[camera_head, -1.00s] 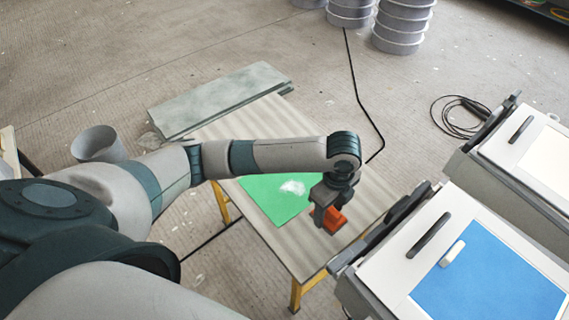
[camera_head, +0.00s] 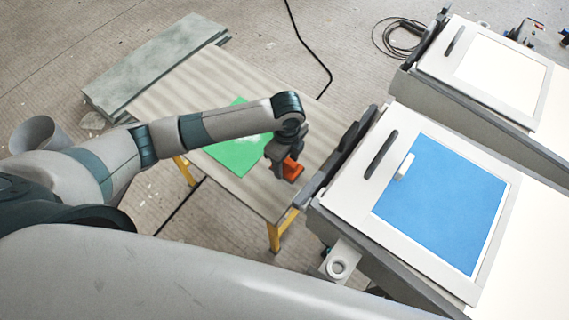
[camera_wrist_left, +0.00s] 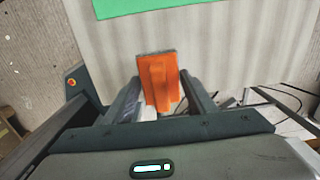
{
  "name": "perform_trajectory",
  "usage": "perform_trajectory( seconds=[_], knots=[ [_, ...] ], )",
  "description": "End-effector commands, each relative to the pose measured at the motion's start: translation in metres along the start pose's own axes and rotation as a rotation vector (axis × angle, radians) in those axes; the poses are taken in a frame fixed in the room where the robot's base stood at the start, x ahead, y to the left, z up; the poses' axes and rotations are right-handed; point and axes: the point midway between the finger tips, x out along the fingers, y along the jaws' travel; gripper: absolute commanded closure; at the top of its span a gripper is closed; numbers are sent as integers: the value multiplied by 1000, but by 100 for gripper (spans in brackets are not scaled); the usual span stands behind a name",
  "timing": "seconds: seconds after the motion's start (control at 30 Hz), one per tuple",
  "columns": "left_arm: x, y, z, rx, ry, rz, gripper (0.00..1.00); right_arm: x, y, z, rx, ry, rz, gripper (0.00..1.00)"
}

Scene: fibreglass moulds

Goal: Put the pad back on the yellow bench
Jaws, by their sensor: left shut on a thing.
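The orange pad (camera_head: 292,170) is at the near right end of the yellow bench (camera_head: 187,92), a striped greyish top on yellow legs. My left gripper (camera_head: 279,158) points down over the bench and is shut on the pad. The left wrist view shows the orange pad (camera_wrist_left: 158,82) between the two fingers, with the bench top (camera_wrist_left: 230,45) behind it. I cannot tell whether the pad touches the bench top. My right gripper is not in view.
A green sheet (camera_head: 238,154) lies on the bench beside the pad. A white mould with a blue panel (camera_head: 440,200) stands close on the right, its dark edge near the bench. Another white mould (camera_head: 485,75) stands behind it. A grey bucket (camera_head: 38,135) is at left.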

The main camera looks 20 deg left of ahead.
Motion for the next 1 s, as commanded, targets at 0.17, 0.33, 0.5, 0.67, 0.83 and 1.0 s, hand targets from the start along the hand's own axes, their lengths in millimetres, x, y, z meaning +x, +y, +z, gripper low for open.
perform_trajectory(
  seconds=[0.17,0.33,0.5,0.67,0.83,1.0],
  knots=[
    [2,0,0,1,0,-1,70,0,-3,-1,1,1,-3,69],
    [3,0,0,0,0,-1,70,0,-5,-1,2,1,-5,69],
    [16,1,0,0,-1,1,70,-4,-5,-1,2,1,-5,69],
    [34,0,1,-1,-2,1,70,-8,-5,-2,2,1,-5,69],
    [39,0,0,1,-1,-2,70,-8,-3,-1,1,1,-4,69],
    [39,0,0,1,-1,-2,70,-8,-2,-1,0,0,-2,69]
  ],
)
